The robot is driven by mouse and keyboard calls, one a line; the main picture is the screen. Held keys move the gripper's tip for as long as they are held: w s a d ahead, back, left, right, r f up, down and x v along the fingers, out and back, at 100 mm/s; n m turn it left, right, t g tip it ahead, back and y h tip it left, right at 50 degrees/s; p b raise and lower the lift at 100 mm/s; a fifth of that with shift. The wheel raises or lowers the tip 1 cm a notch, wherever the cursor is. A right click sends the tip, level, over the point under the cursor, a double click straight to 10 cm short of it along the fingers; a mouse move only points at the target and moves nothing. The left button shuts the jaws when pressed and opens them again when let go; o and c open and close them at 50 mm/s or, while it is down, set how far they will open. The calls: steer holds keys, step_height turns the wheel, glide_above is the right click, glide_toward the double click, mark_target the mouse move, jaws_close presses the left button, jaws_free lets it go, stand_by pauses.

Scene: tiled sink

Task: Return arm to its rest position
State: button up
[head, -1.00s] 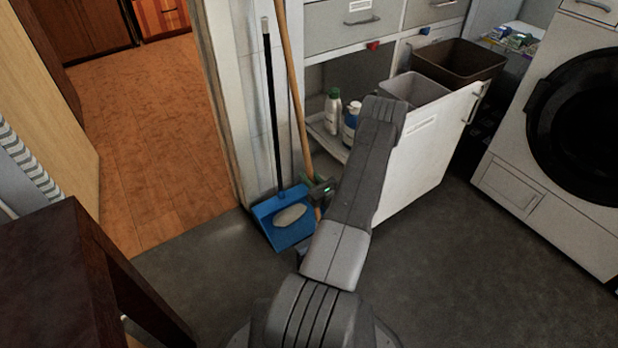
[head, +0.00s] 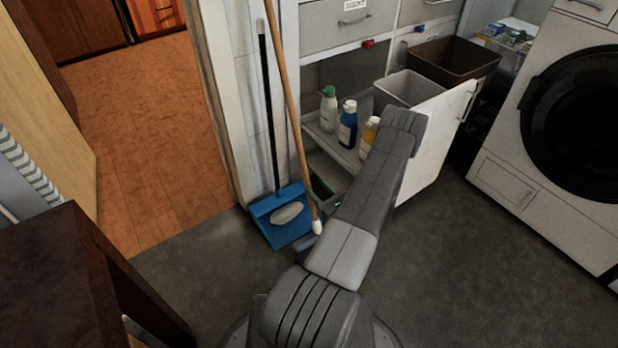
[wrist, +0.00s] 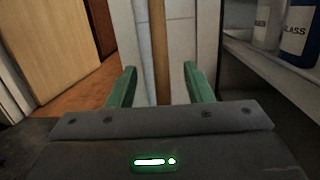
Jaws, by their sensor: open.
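My arm reaches forward in the middle of the head view, over the grey floor. My gripper shows only in part there, beside the arm near the foot of the wooden stick (head: 290,110). In the wrist view my gripper (wrist: 158,84) is open, with its two green fingers spread apart. The wooden stick appears between and beyond the fingers in that view (wrist: 161,50); I cannot tell how far off it is. No object is seen held.
A blue dustpan (head: 266,208) stands left of the gripper. A pulled-out white bin front (head: 432,140), washing machine (head: 520,165) and dark wooden table (head: 45,270) surround the floor.

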mark_target(308, 178)
steer(key=v, duration=0.6)
steer(key=shift+s+d+p, duration=0.25)
steer(key=shift+s+p, duration=0.1)
steer(key=shift+p, duration=0.1)
steer(key=shift+f, duration=0.1)
steer(key=b+x, duration=0.2)
steer(key=x, duration=1.1)
steer(key=shift+w+a+b, duration=0.2)
steer(key=shift+w+b, duration=0.1)
steer(key=shift+b, duration=0.1)
steer(key=shift+r, duration=0.3)
steer(key=shift+f, duration=0.15)
